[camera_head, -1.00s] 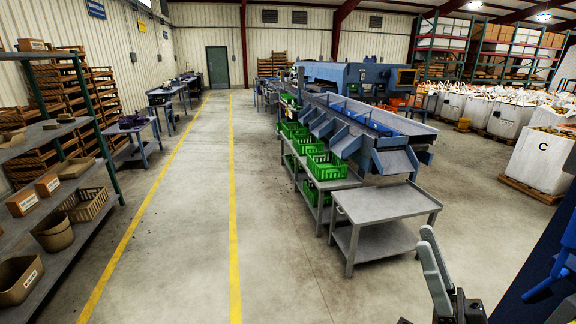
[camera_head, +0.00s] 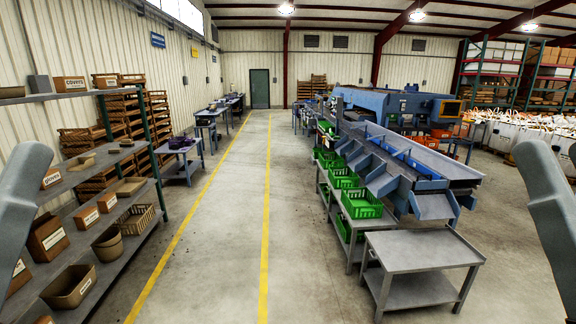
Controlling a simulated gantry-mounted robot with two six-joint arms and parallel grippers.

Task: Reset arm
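Grey links of my two arms stand at the left and right edges of the head view, raised and roughly mirroring each other. Neither gripper shows in the picture, so I cannot see their fingers or anything in them. The arm links appear clear of the shelving on the left and the small grey table (camera_head: 422,250) on the right. No object is seen in contact with either arm.
A shelf rack (camera_head: 108,240) with boxes and bins stands left. The blue grading machine (camera_head: 390,150), with green crates (camera_head: 361,203) along its side, stands right. A concrete aisle (camera_head: 215,240) with yellow lines lies open between them.

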